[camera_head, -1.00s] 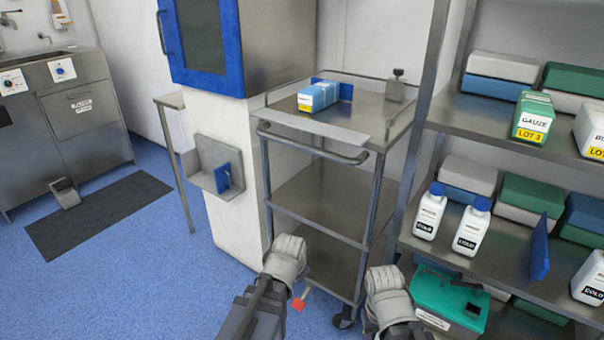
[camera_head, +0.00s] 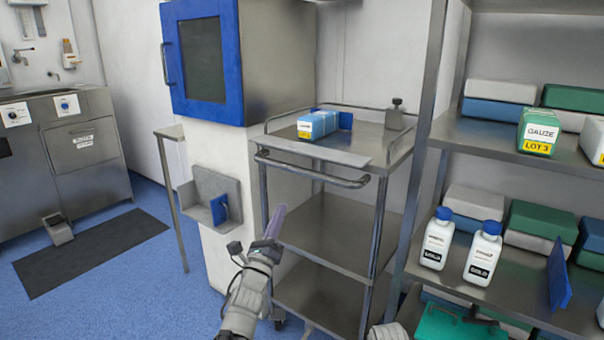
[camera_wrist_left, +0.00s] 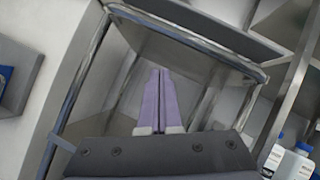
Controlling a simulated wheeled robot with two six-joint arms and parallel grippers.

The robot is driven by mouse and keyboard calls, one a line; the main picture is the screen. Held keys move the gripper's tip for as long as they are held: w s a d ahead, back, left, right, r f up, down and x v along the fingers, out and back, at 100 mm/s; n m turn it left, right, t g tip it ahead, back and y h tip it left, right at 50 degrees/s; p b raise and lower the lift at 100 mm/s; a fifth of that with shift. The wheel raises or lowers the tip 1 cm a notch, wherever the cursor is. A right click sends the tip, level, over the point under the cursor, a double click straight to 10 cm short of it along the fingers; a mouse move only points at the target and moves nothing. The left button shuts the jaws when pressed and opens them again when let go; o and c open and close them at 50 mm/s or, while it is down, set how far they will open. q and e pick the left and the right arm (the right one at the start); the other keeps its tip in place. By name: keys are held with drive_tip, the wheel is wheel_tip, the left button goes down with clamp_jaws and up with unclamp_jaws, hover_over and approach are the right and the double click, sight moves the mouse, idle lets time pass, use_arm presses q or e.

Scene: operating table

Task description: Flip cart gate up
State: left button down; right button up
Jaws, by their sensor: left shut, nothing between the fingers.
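The steel cart (camera_head: 325,235) stands ahead with a railed top shelf. Its gate, a flat metal flap (camera_head: 318,150), lies folded down along the front edge of the top, just above the curved push handle (camera_head: 315,176). My left gripper (camera_head: 281,210) has pale purple fingers, shut and empty, pointing up in front of the cart's left side, below the handle. In the left wrist view the shut fingers (camera_wrist_left: 160,75) point toward the cart's handle bar (camera_wrist_left: 190,42) without visible contact. Only a grey bit of my right arm shows at the bottom edge; its fingers are hidden.
A blue-and-white box (camera_head: 318,124) sits on the cart top. A wall cabinet with a blue door (camera_head: 203,62) is at the left, with a wall holder (camera_head: 210,198) below. Shelves with bottles (camera_head: 437,240) and boxes stand close on the right. Floor at left is open.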

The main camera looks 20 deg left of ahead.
sight(303, 172)
use_arm(q)
drive_tip(key=s+d+r+m+t+h, duration=0.1)
drive_tip(key=s+d+r+m+h, duration=0.2)
drive_tip(key=m+h, duration=0.4)
drive_tip(key=s+r+m, duration=0.1)
drive_tip(key=m, duration=0.2)
drive_tip(key=shift+s+r, duration=0.2)
drive_tip(key=shift+s, duration=0.2)
drive_tip(key=p+x, duration=0.6)
drive_tip(key=x, duration=0.3)
drive_tip(key=shift+s+r, duration=0.15)
drive_tip(key=shift+r, duration=0.1)
drive_tip(key=shift+w+d+r+p, duration=0.15)
drive_tip(key=shift+w+r+p, duration=0.15)
drive_tip(key=shift+w+p, duration=0.2)
drive_tip(key=shift+f, duration=0.1)
drive_tip(key=shift+s, duration=0.1)
